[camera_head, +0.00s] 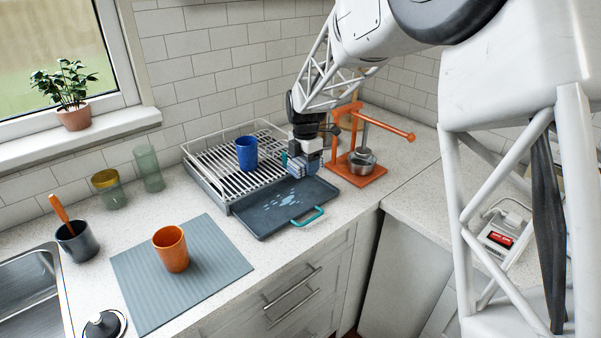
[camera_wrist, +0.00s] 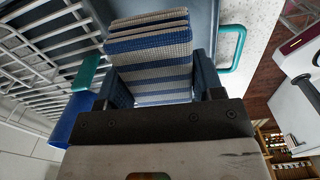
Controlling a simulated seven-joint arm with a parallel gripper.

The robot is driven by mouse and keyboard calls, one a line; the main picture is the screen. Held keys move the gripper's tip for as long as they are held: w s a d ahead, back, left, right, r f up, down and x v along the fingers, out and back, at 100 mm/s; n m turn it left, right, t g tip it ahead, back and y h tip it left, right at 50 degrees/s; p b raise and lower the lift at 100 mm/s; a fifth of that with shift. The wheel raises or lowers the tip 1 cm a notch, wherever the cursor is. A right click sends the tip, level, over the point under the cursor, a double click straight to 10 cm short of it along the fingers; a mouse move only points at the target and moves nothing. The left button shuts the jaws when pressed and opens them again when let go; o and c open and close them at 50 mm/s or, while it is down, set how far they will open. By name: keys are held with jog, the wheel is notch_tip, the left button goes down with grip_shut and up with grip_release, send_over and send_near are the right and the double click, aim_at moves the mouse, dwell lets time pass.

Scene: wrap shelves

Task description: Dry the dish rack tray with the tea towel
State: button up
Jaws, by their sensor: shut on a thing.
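The tea towel (camera_head: 297,180), folded with blue and grey-white stripes, is held in my gripper (camera_head: 303,164). In the wrist view the folded towel (camera_wrist: 150,62) fills the space between the two fingers. The dish rack tray (camera_head: 262,219) is dark blue-grey, with a teal handle (camera_head: 307,216) at its front. It extends out from under the white wire dish rack (camera_head: 217,163). Pale wet patches (camera_head: 290,201) show on the tray. My gripper is over the tray's back part; whether the towel touches it, I cannot tell.
A blue cup (camera_head: 247,153) stands in the rack, left of my gripper. An orange stand (camera_head: 366,176) with a metal pot is close on the right. An orange cup (camera_head: 171,249) stands on a grey ribbed mat (camera_head: 215,262) in front. The tray's front overlooks the counter edge.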

jog(key=shift+w+a+f, duration=0.1)
jog(key=shift+a+f, duration=0.05)
jog(key=shift+f, duration=0.2)
dwell(0.5)
